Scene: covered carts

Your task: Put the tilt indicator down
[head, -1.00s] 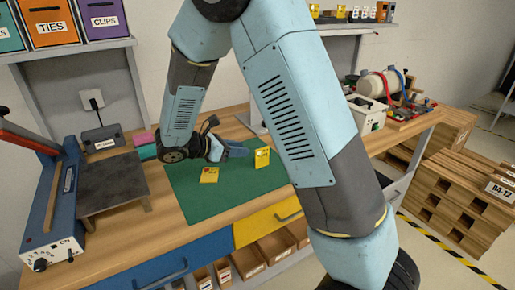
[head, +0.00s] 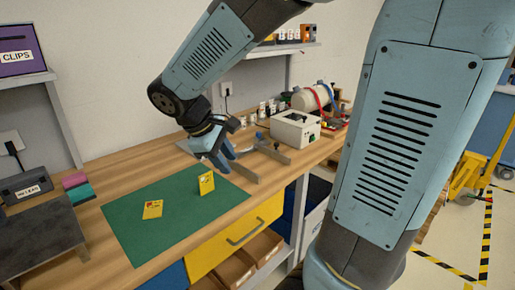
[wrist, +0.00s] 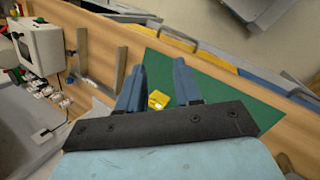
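Two small yellow tags with print are on the green mat (head: 150,222). One yellow tag (head: 206,183) stands up near the mat's far right part; the other yellow tag (head: 153,209) lies flat to its left. I cannot tell which is the tilt indicator. My gripper (head: 229,162) is above and behind the standing tag, near the mat's far right corner. In the wrist view my gripper (wrist: 159,66) has its two blue fingers apart, with nothing held between them. One yellow tag (wrist: 158,100) shows beyond the gap between the fingers, on the mat; part of it is hidden.
Metal brackets (head: 272,150) stand on the wooden bench just right of my gripper. A white box (head: 295,129) is behind them. A grey plate (head: 40,236) and pink and green blocks (head: 77,188) are at left. The mat's front is bare.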

